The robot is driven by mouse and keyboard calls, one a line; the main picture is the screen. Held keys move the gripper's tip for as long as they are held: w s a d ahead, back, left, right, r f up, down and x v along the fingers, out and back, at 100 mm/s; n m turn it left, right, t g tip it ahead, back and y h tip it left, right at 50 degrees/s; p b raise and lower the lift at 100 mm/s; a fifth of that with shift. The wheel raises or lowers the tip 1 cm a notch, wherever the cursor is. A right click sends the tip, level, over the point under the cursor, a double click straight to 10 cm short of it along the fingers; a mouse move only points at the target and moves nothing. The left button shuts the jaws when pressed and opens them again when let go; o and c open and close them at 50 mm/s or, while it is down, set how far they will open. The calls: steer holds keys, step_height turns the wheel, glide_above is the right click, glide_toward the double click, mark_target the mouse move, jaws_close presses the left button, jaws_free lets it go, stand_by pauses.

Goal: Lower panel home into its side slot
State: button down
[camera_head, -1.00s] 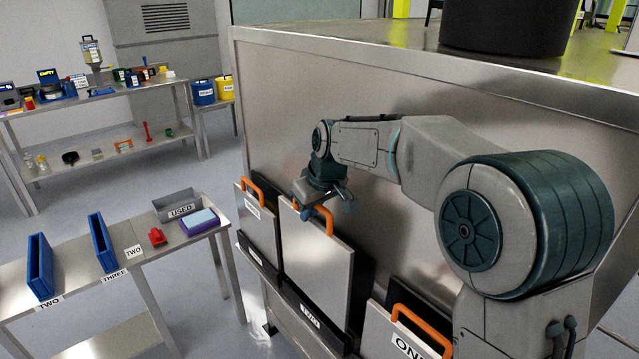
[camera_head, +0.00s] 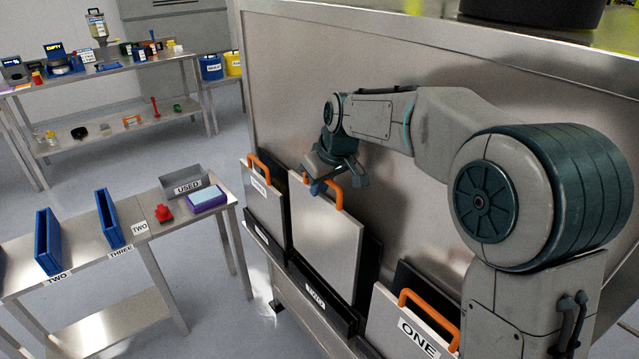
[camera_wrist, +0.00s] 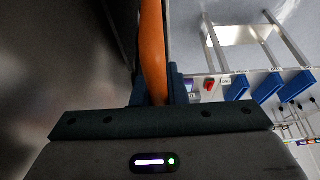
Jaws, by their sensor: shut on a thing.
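A grey panel (camera_head: 322,232) with an orange handle (camera_head: 337,191) stands upright at the middle slot of the vessel's side. Its lower edge is behind the front lip of a black slot (camera_head: 318,297) with a partly readable label. I cannot tell how deep it sits. My gripper (camera_head: 320,186) is shut on the handle at the panel's top. In the wrist view the orange handle (camera_wrist: 153,50) runs up from between the fingers (camera_wrist: 160,92). The panel's face does not show clearly there.
A labelled panel (camera_head: 264,205) stands in the slot to the left and panel ONE (camera_head: 412,330) in the slot to the right. The steel vessel side (camera_head: 300,110) is close behind my arm. A table (camera_head: 150,275) with blue holders stands at left, with floor between.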

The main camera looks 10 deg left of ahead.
mark_target(338, 187)
steer(key=shift+f+b, duration=1.65)
steer(key=shift+f, duration=0.75)
step_height(338, 187, down, 7)
steer(key=b, duration=0.5)
steer(key=shift+r, duration=0.2)
stand_by(1.8)
steer(key=c, duration=1.4)
jaws_free()
steer(key=shift+o, duration=0.2)
steer(key=shift+f, duration=0.1)
steer(key=v, duration=1.4)
steer(key=shift+a, duration=0.15)
